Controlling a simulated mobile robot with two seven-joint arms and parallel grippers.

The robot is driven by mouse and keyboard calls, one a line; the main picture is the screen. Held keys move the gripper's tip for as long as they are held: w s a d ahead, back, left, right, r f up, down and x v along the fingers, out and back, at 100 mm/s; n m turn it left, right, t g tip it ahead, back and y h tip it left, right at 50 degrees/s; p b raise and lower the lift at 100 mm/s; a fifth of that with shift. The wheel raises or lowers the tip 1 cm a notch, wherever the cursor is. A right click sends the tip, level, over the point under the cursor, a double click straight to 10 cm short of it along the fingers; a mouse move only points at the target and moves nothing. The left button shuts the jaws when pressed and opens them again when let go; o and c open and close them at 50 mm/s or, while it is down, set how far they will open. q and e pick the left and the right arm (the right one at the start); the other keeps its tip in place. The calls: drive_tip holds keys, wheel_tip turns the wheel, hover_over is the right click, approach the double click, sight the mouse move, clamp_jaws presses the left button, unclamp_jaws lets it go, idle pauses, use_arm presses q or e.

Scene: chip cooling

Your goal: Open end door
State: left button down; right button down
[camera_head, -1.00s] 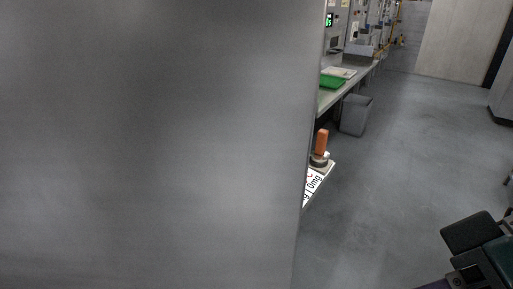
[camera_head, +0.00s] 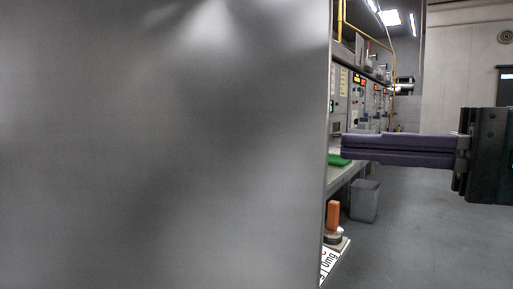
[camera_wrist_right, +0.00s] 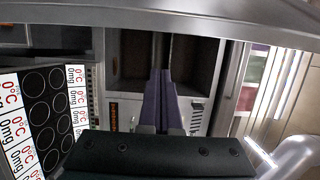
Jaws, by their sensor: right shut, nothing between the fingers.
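A large flat grey metal panel (camera_head: 165,150), which may be the end door, fills the left side of the head view. Its right edge is nearly vertical. My right gripper (camera_head: 345,147) comes in from the right, its purple fingers shut and empty. In the picture its tips lie just right of the panel's edge; I cannot tell if they touch it. In the right wrist view the shut fingers (camera_wrist_right: 161,75) point toward a grey cabinet with a dark open compartment (camera_wrist_right: 195,65). No door handle is clear. My left gripper is out of view.
A workbench with instruments (camera_head: 350,95) runs back beyond the panel. A grey bin (camera_head: 365,201), a green tray (camera_head: 338,160) and an orange-handled object (camera_head: 333,215) are near it. The floor at right (camera_head: 430,240) is clear. The wrist view shows a labelled board (camera_wrist_right: 15,128) at left.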

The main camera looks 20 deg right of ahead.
sight(329, 152)
drive_tip(key=shift+s+a+p, duration=0.2)
drive_tip(key=shift+a+p, duration=0.35)
drive_tip(key=shift+a, duration=0.8)
drive_tip(key=shift+s+a+p, duration=0.2)
drive_tip(key=shift+a+p, duration=0.35)
drive_tip(key=shift+a, duration=0.8)
